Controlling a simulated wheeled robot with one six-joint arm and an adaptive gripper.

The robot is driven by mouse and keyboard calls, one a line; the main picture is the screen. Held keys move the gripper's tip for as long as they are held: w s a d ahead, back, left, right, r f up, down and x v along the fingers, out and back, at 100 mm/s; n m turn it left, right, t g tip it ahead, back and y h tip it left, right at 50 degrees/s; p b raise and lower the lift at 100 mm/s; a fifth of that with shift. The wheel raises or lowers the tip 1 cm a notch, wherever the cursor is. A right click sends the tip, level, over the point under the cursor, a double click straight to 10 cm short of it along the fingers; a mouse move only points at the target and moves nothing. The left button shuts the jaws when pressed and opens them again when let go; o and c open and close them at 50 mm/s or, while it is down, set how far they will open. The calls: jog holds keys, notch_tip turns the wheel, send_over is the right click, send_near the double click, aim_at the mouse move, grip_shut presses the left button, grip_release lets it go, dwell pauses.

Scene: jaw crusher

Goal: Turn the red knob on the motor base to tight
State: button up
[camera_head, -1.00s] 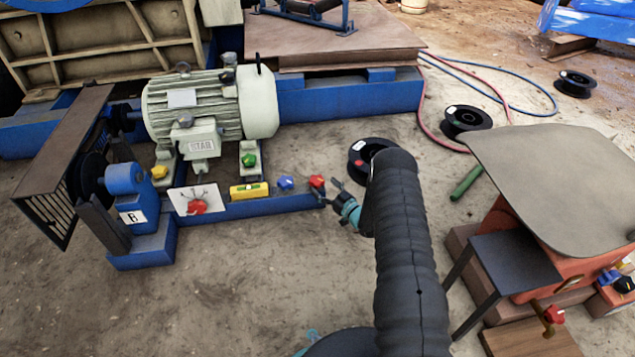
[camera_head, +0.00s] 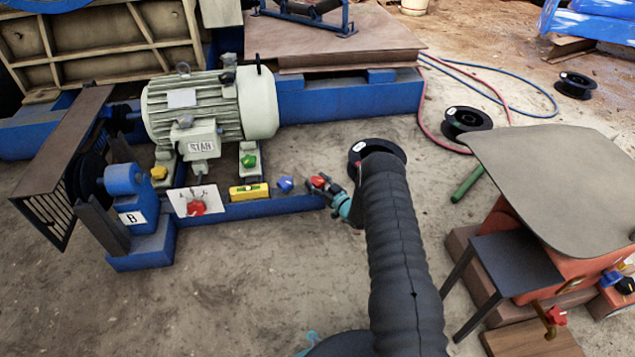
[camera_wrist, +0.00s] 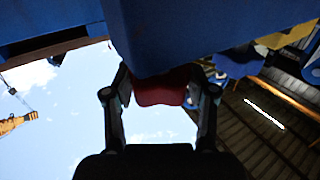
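The red knob (camera_head: 318,182) is at the right end of the long blue motor base (camera_head: 262,208). My gripper (camera_head: 325,187) is at this knob, reaching in from the right. In the wrist view the red knob (camera_wrist: 160,87) lies between the two fingers of my gripper (camera_wrist: 158,92), below a blue beam (camera_wrist: 200,35). The fingers are spread to about the knob's width. I cannot tell whether they press on it. Another red knob (camera_head: 196,208) sits on a white marked plate (camera_head: 183,196) further left.
Along the base are a blue knob (camera_head: 285,184), a yellow level (camera_head: 249,192), a green knob (camera_head: 248,161) and a yellow knob (camera_head: 158,173). The pale motor (camera_head: 210,105) stands above. A black spool (camera_head: 376,151) lies behind my arm. Bare ground is in front.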

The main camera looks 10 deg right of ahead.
jog(key=shift+a+m+h, duration=0.1)
jog(key=shift+m+h, duration=0.2)
jog(key=m+t+h, duration=0.1)
jog(key=m+h, duration=0.1)
jog(key=h, duration=0.2)
jog(key=shift+a+m+t, duration=0.1)
jog(key=shift+m+t, duration=0.2)
jog(key=shift+t, duration=0.1)
jog(key=m+h, duration=0.2)
jog(key=h, duration=0.1)
jog(key=m+h, duration=0.2)
jog(key=h, duration=0.2)
jog(key=m+g+h, duration=0.1)
jog(key=m+h, duration=0.1)
jog(key=h, duration=0.1)
jog(key=m+g+h, duration=0.1)
jog(key=m+h, duration=0.1)
jog(key=h, duration=0.1)
jog(key=shift+m, duration=0.4)
jog(key=shift+m+g+h, duration=1.7)
jog(key=shift+g+h, duration=0.1)
jog(key=shift+h, duration=0.5)
jog(key=o, duration=1.2)
